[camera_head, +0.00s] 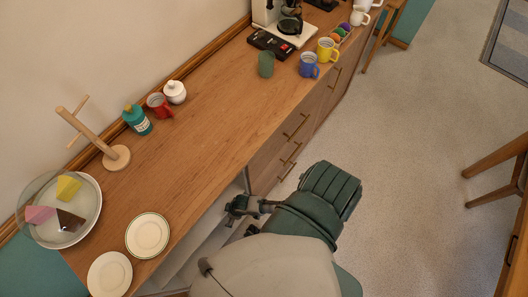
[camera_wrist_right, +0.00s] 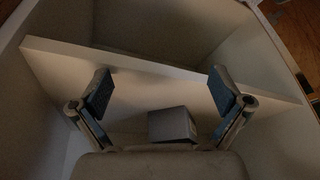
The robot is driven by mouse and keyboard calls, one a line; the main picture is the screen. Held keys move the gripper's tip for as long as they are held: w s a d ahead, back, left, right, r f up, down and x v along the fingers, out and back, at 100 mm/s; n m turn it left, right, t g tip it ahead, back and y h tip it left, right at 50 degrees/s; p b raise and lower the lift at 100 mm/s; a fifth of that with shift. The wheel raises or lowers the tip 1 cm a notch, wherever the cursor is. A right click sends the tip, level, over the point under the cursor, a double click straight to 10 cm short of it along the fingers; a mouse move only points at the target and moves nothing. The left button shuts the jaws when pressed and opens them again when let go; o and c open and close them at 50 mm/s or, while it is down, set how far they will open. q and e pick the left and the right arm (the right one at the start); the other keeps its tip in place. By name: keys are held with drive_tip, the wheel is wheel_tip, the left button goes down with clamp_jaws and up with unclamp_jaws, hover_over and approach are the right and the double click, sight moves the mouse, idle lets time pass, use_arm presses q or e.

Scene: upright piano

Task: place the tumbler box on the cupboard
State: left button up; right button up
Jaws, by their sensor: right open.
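A small grey box (camera_wrist_right: 172,125), which looks like the tumbler box, shows in the right wrist view, low in the picture between my fingers. My right gripper (camera_wrist_right: 163,92) is open, its two blue-padded fingers spread wide on either side of the box with gaps to both. Whether the box rests on a surface is hard to tell. The cupboard's long wooden top (camera_head: 205,115) runs diagonally through the head view. My right arm reaches to its front edge, where dark gripper parts (camera_head: 239,208) show. My left gripper is not in view.
A pale board (camera_wrist_right: 150,68) crosses a dim compartment in the wrist view.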

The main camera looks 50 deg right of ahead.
drive_tip(key=s+d+f+m+g+h, duration=0.1)
drive_tip(key=s+d+f, duration=0.2)
drive_tip(key=s, duration=0.4)
drive_tip(key=s+d+f+m+h, duration=0.1)
drive_tip(key=s+d+f+m, duration=0.1)
drive_tip(key=s, duration=0.6)
drive_tip(key=shift+d+f+g, duration=0.4)
drive_tip(key=shift+d+f, duration=0.1)
drive_tip(key=shift+d, duration=0.25)
